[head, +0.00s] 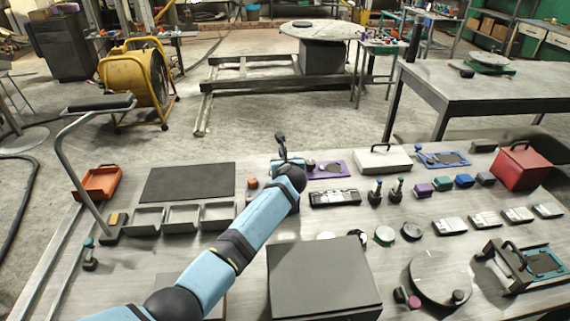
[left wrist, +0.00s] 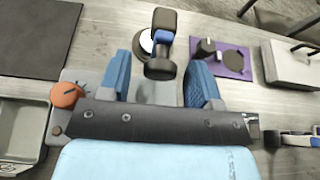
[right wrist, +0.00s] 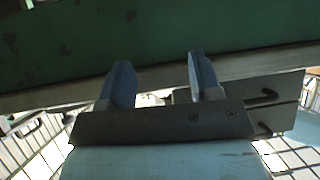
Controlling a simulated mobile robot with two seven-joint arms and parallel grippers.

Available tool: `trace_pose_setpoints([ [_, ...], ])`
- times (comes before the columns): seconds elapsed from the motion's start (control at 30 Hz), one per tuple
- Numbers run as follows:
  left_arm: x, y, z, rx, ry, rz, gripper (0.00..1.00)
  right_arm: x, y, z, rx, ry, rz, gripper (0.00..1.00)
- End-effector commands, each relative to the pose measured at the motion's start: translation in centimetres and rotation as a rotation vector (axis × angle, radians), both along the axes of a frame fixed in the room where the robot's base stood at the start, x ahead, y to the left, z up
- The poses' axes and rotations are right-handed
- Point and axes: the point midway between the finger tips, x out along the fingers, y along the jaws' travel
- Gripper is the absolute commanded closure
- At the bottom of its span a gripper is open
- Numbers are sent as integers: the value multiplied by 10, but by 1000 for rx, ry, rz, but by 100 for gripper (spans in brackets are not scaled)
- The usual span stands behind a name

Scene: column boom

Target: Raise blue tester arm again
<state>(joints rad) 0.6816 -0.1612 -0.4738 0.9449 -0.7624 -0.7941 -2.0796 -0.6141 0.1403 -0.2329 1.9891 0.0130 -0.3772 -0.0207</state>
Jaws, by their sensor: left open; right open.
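A dark lever with a blue collar (head: 280,146) stands upright just beyond my left wrist in the head view; I take it for the blue tester arm. In the left wrist view, the dark lever (left wrist: 163,22) has its near block between or just past my fingertips. A pale disc shows beside it. My left gripper (left wrist: 158,62) is open, with no visible grip on the lever; contact cannot be told. My forearm hides the tester's base in the head view. My right gripper (right wrist: 158,72) is open and empty, facing a green surface away from the bench.
A purple plate (head: 340,169) with dark parts lies right of the lever. A blue plate (head: 455,158) and a red box (head: 522,168) stand farther right. Grey bins (head: 183,217) and a dark mat (head: 188,181) are left. A large grey box (head: 322,275) fills the front middle.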

Motion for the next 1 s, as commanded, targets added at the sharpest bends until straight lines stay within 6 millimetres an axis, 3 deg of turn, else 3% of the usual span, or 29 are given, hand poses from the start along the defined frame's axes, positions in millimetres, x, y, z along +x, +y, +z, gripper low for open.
trace_pose_setpoints([
  [0.13, 0, 0, 0, 0, 0, 0, 42, 0, 1, 2, 2, -4, 2, 42],
  [0.17, 0, 0, 0, 0, 0, 0, 47, 1, 2, 3, 2, -5, 2, 42],
  [0.4, 0, 0, 0, 0, -1, 0, 100, 1, 2, 5, 5, -8, 2, 42],
  [0.53, -1, 0, 1, 1, 0, 0, 100, 1, 2, 7, 5, -7, 2, 42],
  [0.67, -7, -1, 2, 3, 2, 0, 100, 0, 2, 22, 3, -1, 2, 42],
  [0.83, -21, -3, -9, 3, 5, 1, 100, 0, 2, 42, 3, -1, 2, 42],
  [1.0, -27, -5, -20, 2, 4, 1, 100, 1, 1, 49, 3, -7, -1, 42],
])
